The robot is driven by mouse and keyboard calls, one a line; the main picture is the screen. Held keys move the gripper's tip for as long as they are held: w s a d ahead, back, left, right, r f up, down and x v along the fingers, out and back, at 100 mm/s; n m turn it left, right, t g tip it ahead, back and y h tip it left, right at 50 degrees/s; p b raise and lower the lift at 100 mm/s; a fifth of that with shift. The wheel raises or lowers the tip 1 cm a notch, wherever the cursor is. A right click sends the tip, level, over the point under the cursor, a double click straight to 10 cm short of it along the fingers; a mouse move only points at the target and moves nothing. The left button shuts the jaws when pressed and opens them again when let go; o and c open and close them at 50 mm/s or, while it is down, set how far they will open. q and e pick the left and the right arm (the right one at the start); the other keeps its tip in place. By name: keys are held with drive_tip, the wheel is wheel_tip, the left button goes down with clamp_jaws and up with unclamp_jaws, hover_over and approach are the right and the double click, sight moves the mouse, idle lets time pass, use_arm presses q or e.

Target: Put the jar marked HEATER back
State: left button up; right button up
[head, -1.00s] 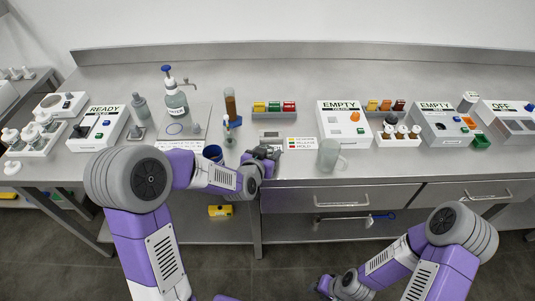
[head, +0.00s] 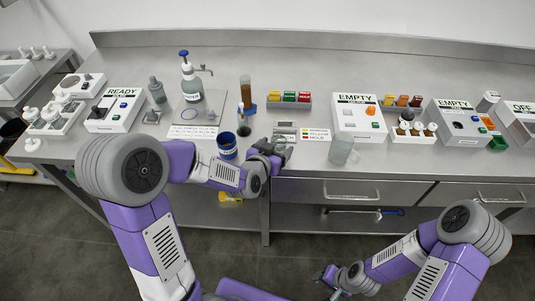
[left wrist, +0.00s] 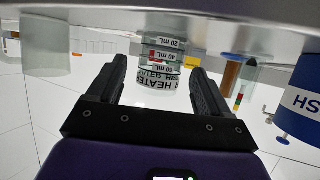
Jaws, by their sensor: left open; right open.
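The clear jar marked HEATER (left wrist: 158,68), with printed mL marks, shows upside down in the left wrist view. It lies between or just past the two fingertips of my left gripper (left wrist: 158,68). The fingers are open, with a gap on each side of the jar. In the head view my left gripper (head: 277,152) is at the bench's front edge. I cannot make out the HEATER jar there, where the gripper may hide it. My right gripper (head: 330,277) is open, low in front of the bench and away from everything on it.
A blue cup (head: 227,146) stands just left of my left gripper; it also shows in the left wrist view (left wrist: 305,105). A clear beaker (head: 341,149) stands to the right near the edge. Behind are a colored-block rack (head: 289,107) and a machine marked EMPTY (head: 357,124).

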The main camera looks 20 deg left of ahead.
use_arm(q)
drive_tip(key=b+v, duration=0.5)
drive_tip(key=v, duration=0.2)
drive_tip(key=shift+s+b, duration=0.2)
drive_tip(key=shift+b, duration=0.15)
idle(0.4)
